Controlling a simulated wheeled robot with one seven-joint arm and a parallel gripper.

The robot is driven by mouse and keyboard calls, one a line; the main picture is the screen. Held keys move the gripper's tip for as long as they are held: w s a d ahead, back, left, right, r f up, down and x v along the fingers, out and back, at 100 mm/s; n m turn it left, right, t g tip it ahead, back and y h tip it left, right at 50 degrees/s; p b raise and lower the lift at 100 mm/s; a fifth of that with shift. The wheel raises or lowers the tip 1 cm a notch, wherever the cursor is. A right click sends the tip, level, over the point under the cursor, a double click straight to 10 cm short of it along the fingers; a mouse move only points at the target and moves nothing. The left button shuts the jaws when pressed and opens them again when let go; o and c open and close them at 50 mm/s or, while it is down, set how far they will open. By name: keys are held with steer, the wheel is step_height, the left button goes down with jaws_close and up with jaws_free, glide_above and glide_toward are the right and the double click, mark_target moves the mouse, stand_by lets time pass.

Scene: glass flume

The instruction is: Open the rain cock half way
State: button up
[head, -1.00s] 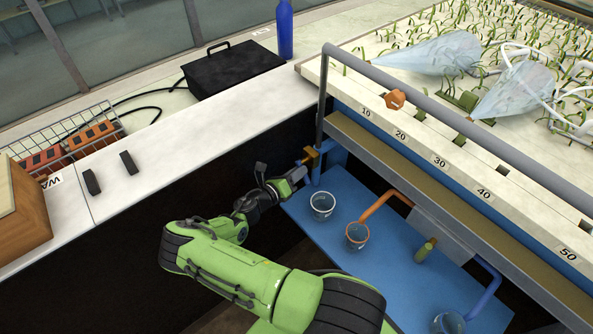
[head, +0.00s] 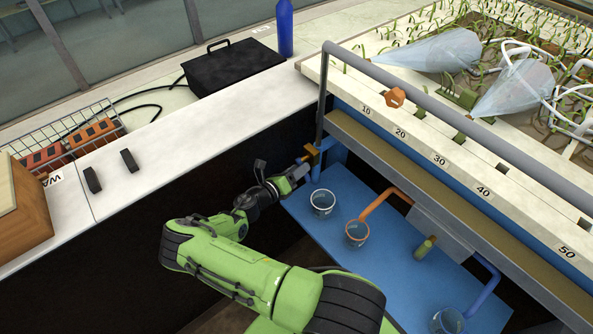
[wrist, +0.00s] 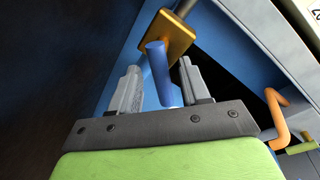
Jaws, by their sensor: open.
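The rain cock is a brass block (head: 311,155) on the upright grey pipe at the near left corner of the flume. In the wrist view the brass block (wrist: 168,34) carries a blue lever (wrist: 157,70) that points down toward my gripper. My gripper (wrist: 160,82) is open, with one grey finger on each side of the blue lever. The lever stands between the fingers, and I see a gap on both sides. In the head view my gripper (head: 301,173) is right beside the cock, and its fingers hide most of the lever.
An orange knob (head: 396,97) sits by the top rail (head: 450,127).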

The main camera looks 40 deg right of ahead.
steer(key=v, duration=1.5)
steer(key=shift+a+p, duration=0.4)
steer(key=shift+p, duration=0.05)
steer(key=s+a+r+m+t+y, duration=0.1)
steer(key=s+a+r+m+y, duration=0.3)
steer(key=s+r+m+y, duration=0.4)
steer(key=s+a+r+m+t+y, duration=0.1)
steer(key=s+a+r+m+y, duration=0.3)
steer(key=s+r+m+y, duration=0.4)
steer(key=s+r+m, duration=0.3)
steer(key=r+m, duration=0.3)
steer(key=r, duration=0.1)
steer(key=s+r+m, duration=0.3)
steer(key=r+m, duration=0.3)
steer(key=r, duration=0.1)
steer(key=shift+r+m+t, duration=0.25)
steer(key=shift+m+t, duration=0.05)
steer(key=shift+t, duration=0.1)
